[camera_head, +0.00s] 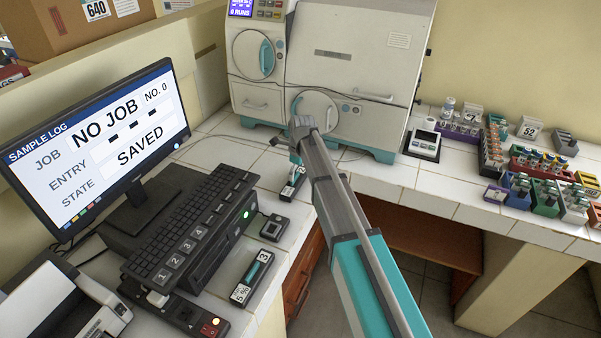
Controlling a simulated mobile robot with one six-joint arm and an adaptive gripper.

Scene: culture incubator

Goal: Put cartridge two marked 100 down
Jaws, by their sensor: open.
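My gripper (298,129) is at the far end of my arm, over the white tiled counter in front of the incubator; its fingers show small and partly hidden by the arm. Just below it in the picture is a dark holder with a teal part (294,180) and a white label; its marking is too small to read, so I cannot tell whether it is the cartridge marked 100. I cannot tell whether the gripper touches it. A similar dark holder with a teal bar, marked 3 (255,272), lies nearer, at the counter's front edge.
The incubator (355,75) stands behind the gripper. A monitor (95,150) reading NO JOB, SAVED and a keyboard (190,225) fill the left. A small scale-like device (424,142) and several racks of vials (545,160) stand at right. Floor shows below the counter gap.

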